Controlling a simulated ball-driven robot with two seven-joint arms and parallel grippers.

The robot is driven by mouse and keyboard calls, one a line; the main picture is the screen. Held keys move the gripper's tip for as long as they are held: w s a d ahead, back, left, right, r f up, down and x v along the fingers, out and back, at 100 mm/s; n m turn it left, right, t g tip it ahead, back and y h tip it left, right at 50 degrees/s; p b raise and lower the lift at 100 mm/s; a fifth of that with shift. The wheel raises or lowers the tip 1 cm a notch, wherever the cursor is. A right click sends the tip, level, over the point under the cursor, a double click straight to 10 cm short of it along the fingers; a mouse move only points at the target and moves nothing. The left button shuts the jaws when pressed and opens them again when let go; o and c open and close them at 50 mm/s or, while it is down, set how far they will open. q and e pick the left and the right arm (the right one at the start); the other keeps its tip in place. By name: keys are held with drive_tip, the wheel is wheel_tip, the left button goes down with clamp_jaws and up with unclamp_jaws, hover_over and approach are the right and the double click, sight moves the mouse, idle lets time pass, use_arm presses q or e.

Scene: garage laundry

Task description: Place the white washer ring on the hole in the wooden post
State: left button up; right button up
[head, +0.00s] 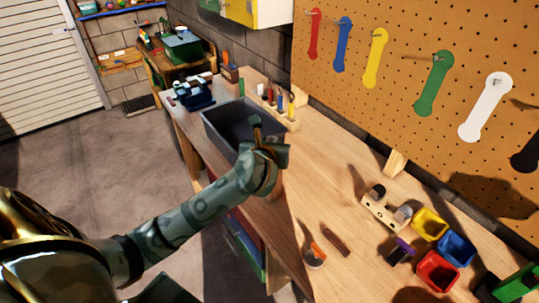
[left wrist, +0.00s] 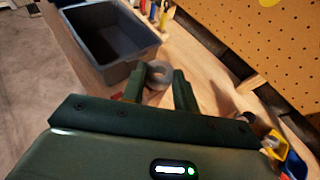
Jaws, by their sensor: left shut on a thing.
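My left gripper (head: 268,146) is above the workbench, near the front right corner of the grey bin. In the left wrist view its two green fingers (left wrist: 159,86) are shut on a pale, round ring (left wrist: 158,84) with a hole in it, which looks like the white washer ring. In the head view the ring is hidden by the gripper. I cannot clearly make out the wooden post with a hole; a small reddish-brown patch shows just under the gripper in the head view.
The grey bin (head: 222,139) stands on the wooden workbench (head: 330,180). A wooden block with knobs (head: 382,213) and yellow (head: 430,222), blue (head: 457,248) and red (head: 437,272) bins stand to the right. The pegboard (head: 420,30) rises behind. The bench middle is clear.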

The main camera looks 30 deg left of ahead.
use_arm(q)
drive_tip(key=w+f, duration=0.1)
drive_tip(key=w+a+f, duration=0.1)
drive_tip(key=f, duration=0.1)
drive_tip(key=shift+w, duration=0.1)
drive_tip(key=shift+w+a+f+b, duration=0.1)
drive_tip(key=shift+f+b, duration=0.05)
drive_tip(key=shift+f, duration=0.75)
drive_tip(key=shift+w+a+f+b, duration=0.1)
drive_tip(key=shift+f+b, duration=0.05)
drive_tip(key=shift+f, duration=0.75)
drive_tip(key=shift+f, duration=0.2)
drive_tip(key=o, duration=0.9)
